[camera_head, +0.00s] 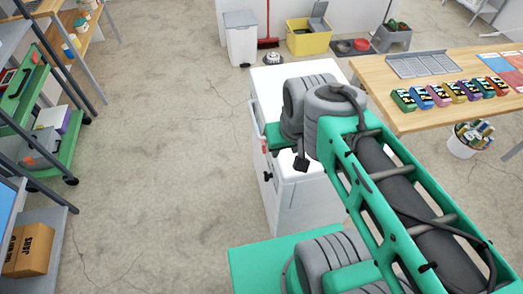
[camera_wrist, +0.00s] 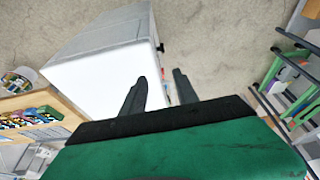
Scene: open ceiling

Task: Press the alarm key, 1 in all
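I cannot make out a clearly marked alarm key in either view. A white cabinet (camera_head: 262,95) stands under my arm in the head view; it also fills the left middle of the wrist view (camera_wrist: 95,75). A small red part (camera_head: 264,146) and a dark knob (camera_head: 267,176) show on its left side. A dark knob also shows at its edge in the wrist view (camera_wrist: 160,47). My gripper (camera_wrist: 160,77) is open, its two dark fingers apart with nothing between them. Its fingers appear over the cabinet's edge; the height gap is unclear. My arm hides part of the cabinet.
A wooden table (camera_head: 400,112) with several coloured boxes (camera_head: 440,95) stands at right, a bucket (camera_head: 460,148) below it. A green-shelved rack (camera_head: 50,160) stands at left. A white bin (camera_head: 241,42) and yellow bin (camera_head: 309,40) are behind. The floor left of the cabinet is clear.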

